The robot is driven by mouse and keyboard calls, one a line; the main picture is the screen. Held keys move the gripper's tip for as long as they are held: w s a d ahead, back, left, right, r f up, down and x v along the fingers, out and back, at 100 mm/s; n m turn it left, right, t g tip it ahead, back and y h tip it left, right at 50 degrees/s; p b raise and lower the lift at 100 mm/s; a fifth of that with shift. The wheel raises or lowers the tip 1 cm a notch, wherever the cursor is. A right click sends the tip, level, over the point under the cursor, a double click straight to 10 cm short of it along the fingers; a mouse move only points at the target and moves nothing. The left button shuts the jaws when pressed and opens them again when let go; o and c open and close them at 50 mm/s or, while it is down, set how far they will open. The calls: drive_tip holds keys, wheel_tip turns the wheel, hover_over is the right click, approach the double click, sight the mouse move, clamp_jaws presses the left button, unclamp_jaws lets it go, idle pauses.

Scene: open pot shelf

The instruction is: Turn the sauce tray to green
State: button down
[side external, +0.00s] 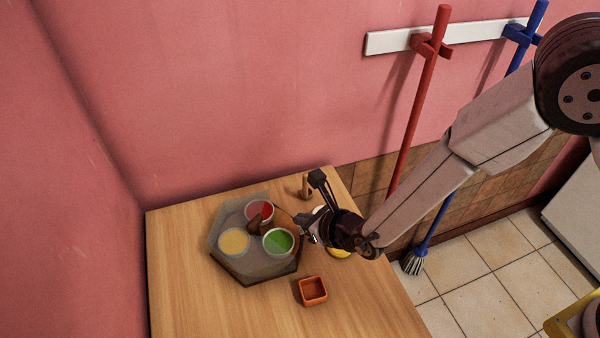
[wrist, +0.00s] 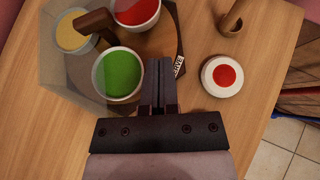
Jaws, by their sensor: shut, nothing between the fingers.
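The sauce tray (side external: 237,270) lies on the wooden table, a grey tray with a brown handle (side external: 255,226) in the middle. It holds a bowl of yellow sauce (side external: 234,241), a bowl of red sauce (side external: 260,210) and a bowl of green sauce (side external: 278,241). In the wrist view the green bowl (wrist: 118,73) is just left of my gripper (wrist: 160,66), the red bowl (wrist: 136,8) is above it and the yellow bowl (wrist: 73,30) is farther left. My gripper is shut and empty at the tray's right edge. I cannot tell whether it touches the tray.
A white round item with a red top (wrist: 224,76) stands right of my gripper, partly hidden in the side view. A wooden peg-like item (side external: 306,187) stands at the back. An orange square dish (side external: 312,291) sits in front. The table's front left is clear.

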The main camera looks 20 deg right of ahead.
drive_tip(key=shift+s+d+r, duration=0.2)
drive_tip(key=shift+s+r, duration=0.1)
drive_tip(key=shift+s, duration=0.15)
